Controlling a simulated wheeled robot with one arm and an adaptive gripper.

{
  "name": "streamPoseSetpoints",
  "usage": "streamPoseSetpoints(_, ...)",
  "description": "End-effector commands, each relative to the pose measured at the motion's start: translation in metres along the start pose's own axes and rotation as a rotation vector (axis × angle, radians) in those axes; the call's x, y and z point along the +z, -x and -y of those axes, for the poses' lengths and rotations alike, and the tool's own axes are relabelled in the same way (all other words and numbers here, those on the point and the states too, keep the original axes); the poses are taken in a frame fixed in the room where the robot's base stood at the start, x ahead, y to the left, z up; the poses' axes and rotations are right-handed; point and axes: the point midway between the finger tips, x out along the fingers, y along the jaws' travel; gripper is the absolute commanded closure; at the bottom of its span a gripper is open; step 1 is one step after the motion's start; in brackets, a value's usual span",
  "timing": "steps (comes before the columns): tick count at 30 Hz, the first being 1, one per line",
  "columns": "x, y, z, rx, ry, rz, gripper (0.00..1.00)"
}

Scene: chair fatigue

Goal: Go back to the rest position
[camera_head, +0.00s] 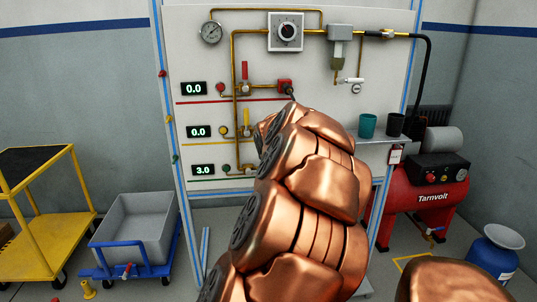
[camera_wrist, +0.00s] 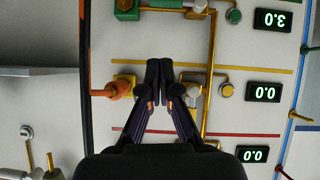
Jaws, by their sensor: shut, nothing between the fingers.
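My gripper (camera_wrist: 159,66) is shut and empty in the wrist view, its two dark fingers together in front of the white panel. That view shows the panel upside down. An orange fitting on a yellow base (camera_wrist: 118,88) is beside the fingertips; I cannot tell whether they touch anything. In the head view my copper arm reaches up toward the panel (camera_head: 205,60) and hides most of the gripper. A red lever (camera_head: 245,70) and a yellow lever (camera_head: 246,120) stand upright there. The displays read 0.0 (camera_head: 193,88), 0.0 (camera_head: 199,131) and 3.0 (camera_head: 203,169).
A small shelf (camera_head: 378,138) on the panel's right holds a teal cup (camera_head: 367,125) and a dark cup (camera_head: 395,124). A red compressor (camera_head: 420,205) and a blue canister (camera_head: 495,250) stand at right. A yellow cart (camera_head: 50,236) and a grey bin trolley (camera_head: 135,230) stand at left.

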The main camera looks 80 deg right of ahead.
Motion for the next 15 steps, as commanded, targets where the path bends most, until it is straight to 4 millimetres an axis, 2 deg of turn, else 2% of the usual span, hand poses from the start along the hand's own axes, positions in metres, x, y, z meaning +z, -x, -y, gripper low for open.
streamPoseSetpoints(12, -0.0004, 0.0000, 0.0003, -0.001, 0.000, -0.001, 1.00)
streamPoseSetpoints(15, -0.0029, 0.0030, 0.0082, -0.010, 0.006, 0.006, 1.00)
